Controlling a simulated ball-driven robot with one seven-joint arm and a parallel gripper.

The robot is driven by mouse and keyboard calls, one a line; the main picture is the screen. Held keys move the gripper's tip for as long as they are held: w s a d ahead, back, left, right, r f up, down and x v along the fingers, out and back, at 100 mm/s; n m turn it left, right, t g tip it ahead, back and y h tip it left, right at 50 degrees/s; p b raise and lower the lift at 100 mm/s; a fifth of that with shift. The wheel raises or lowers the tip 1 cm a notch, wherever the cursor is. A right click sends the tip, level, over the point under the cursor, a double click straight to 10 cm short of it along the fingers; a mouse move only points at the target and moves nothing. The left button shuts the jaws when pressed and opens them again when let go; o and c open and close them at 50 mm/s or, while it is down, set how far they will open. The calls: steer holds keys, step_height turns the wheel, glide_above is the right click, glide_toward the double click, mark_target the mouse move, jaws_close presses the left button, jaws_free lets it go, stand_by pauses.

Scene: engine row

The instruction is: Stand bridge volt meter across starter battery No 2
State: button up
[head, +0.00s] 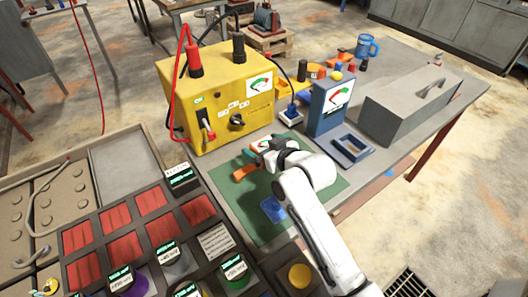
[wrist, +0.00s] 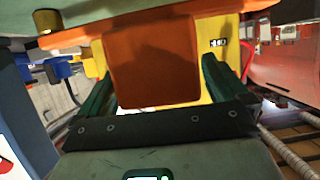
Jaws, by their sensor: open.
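My gripper (head: 277,157) is low over a green mat (head: 317,193) on the grey bench. An orange-and-teal meter with a small dial (head: 261,145) and an orange foot (head: 243,172) is beside it, partly hidden by my wrist; it looks like the bridge volt meter. In the wrist view my gripper (wrist: 160,85) is open, with an orange block of the meter (wrist: 153,62) between its dark green fingers; contact is unclear. A brass stud (wrist: 47,20) shows on an orange part. I cannot tell which thing is starter battery No 2.
A yellow box (head: 215,100) with red and black posts stands behind the mat. A blue dial stand (head: 328,103), a blue open frame (head: 352,147) and a grey toolbox (head: 415,105) are to the right. A dark rack with red panels (head: 122,248) and lit displays fills the left front.

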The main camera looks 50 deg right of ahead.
steer(key=shift+x, duration=0.8)
steer(key=c, duration=1.2)
